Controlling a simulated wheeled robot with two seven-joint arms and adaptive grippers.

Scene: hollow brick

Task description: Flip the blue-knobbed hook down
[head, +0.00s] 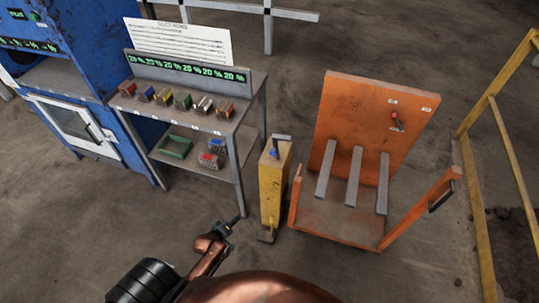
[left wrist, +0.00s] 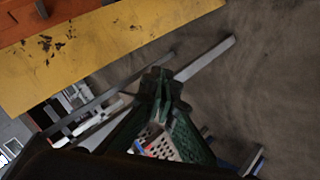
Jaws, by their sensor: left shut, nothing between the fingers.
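The blue-knobbed hook (head: 274,153) shows in the head view at the top of a narrow upright yellow post (head: 272,190). How the hook is angled is too small to tell. My left gripper (head: 236,221) is shut and empty, low and to the left of the post, apart from the knob. In the left wrist view its fingertips (left wrist: 166,78) meet, with a worn yellow surface (left wrist: 75,50) up and left of them. The knob cannot be made out there. My right gripper is out of view.
A shelf table (head: 215,125) with coloured bricks stands left, beside a blue machine (head: 85,70). A yellow railing (head: 480,165) is far right.

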